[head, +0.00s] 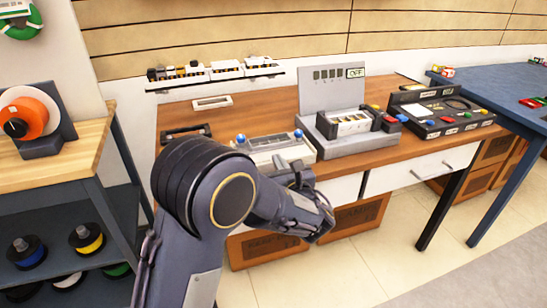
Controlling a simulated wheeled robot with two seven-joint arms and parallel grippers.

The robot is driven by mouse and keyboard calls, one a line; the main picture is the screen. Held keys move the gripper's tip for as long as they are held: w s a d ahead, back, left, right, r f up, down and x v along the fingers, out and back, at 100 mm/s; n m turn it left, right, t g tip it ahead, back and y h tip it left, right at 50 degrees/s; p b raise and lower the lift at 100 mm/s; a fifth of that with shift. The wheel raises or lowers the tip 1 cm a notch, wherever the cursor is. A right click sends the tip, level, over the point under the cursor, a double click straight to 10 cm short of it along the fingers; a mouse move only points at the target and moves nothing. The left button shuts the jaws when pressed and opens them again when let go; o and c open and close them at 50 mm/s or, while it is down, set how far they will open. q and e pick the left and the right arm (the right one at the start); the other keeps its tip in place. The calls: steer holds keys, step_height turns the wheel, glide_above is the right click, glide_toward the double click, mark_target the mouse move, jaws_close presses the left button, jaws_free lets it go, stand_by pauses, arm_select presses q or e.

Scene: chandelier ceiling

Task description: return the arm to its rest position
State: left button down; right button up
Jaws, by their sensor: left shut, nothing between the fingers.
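My left arm comes in from the lower left and bends at a large dark elbow. Its forearm points right and slightly down, in front of the wooden desk (240,107). My left gripper (318,212) is at the end of this arm, near the desk's front edge and its white drawers. It is shut and empty, partly hidden by its own wrist. My right gripper is not in view.
On the desk stand a grey device with an OFF sign (334,95), a black control panel (440,112) and a white-topped unit with blue knobs (272,145). A shelf cart (62,165) is at left, a blue table (500,95) at right. Floor (400,250) is clear at lower right.

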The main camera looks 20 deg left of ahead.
arm_select(q)
steer(key=v, duration=0.8)
steer(key=s+a+f+n+g+h, duration=0.1)
steer(key=s+a+f+n+g, duration=0.1)
steer(key=s+a+n+g, duration=0.5)
steer(key=s+a+f+n+g, duration=0.3)
steer(key=s+a+n+g, duration=0.15)
steer(key=a, duration=0.55)
steer(key=s+d+f+n+g+h, duration=0.2)
steer(key=s+n+h, duration=0.6)
steer(key=s+n, duration=0.5)
steer(key=s+d+r+n+t+h, duration=0.3)
steer(key=s+d+n+t+h, duration=0.1)
steer(key=d+n+h, duration=0.15)
step_height(320, 180, up, 18)
steer(key=p, duration=1.7)
steer(key=shift+w+n+y+p, duration=0.25)
steer(key=shift+n+y+p, duration=0.1)
steer(key=shift+n+p, duration=0.05)
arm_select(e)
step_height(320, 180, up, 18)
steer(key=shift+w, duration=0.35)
arm_select(q)
steer(key=shift+f, duration=0.15)
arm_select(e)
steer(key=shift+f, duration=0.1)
